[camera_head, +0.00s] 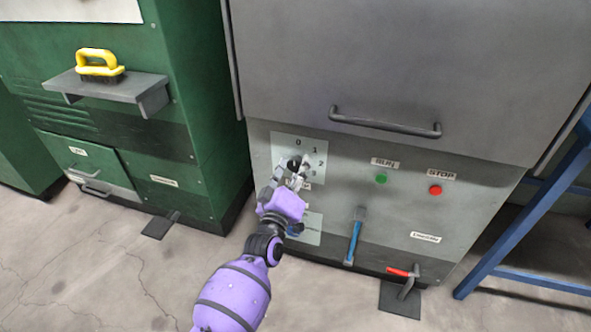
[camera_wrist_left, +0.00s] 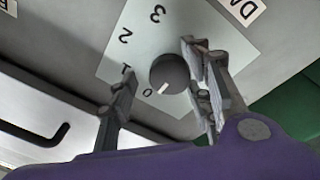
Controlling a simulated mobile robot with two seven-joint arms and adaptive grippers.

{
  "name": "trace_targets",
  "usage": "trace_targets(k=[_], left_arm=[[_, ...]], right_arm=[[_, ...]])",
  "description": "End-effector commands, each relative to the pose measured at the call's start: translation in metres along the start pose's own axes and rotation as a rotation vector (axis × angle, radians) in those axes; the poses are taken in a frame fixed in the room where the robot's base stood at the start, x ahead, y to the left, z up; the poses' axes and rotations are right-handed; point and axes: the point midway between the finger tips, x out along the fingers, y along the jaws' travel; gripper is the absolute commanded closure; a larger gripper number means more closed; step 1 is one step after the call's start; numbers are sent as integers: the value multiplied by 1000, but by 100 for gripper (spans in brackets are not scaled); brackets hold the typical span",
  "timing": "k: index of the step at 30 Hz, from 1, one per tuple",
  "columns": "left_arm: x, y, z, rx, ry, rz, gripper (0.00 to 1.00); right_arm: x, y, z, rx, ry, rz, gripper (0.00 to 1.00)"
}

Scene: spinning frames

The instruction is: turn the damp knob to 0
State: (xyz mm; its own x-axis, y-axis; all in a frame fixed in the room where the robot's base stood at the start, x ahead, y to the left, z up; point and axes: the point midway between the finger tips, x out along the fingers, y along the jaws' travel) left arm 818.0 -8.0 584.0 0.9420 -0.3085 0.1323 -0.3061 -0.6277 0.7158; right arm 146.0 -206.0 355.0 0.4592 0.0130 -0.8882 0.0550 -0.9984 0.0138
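The damp knob (camera_wrist_left: 168,73) is dark and round, on a pale plate (camera_wrist_left: 110,50) with the numbers 0, 1, 2 and 3. A white mark on the knob points down and slightly left in the left wrist view, close to the 0. A partly cut label beginning "DA" (camera_wrist_left: 243,10) is beside the plate. My left gripper (camera_wrist_left: 160,65) is open, its fingers apart on either side of the knob; I cannot tell whether they touch it. In the head view the left gripper (camera_head: 291,168) is at the plate (camera_head: 284,145) and partly hides the knob. My right gripper is not in view.
Right of the plate are a green RUN button (camera_head: 381,179) and a red STOP button (camera_head: 435,190). A blue lever (camera_head: 354,240) and red-handled pedal (camera_head: 404,274) sit lower. A bar handle (camera_head: 385,124) juts out above. A blue frame (camera_head: 535,205) stands at right.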

Motion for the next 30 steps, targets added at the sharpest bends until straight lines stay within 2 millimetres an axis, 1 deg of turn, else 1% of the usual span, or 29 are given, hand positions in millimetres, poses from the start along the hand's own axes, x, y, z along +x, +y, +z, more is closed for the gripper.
trace_targets(k=[7, 10, 14, 21, 25, 30], left_arm=[[-2, -3, 0, 2, -1, -4, 54], [-10, -4, 0, 1, -1, -5, 54], [-33, -4, 0, 0, -1, -6, 54], [-85, -3, 1, 0, -2, -5, 54], [-105, -2, 1, 1, -2, -3, 54], [-119, -1, 1, 1, -2, -2, 54]], right_arm=[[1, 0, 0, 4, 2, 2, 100], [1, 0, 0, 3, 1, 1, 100], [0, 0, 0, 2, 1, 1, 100], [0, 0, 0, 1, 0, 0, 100], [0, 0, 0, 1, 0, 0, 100], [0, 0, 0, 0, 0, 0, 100]])
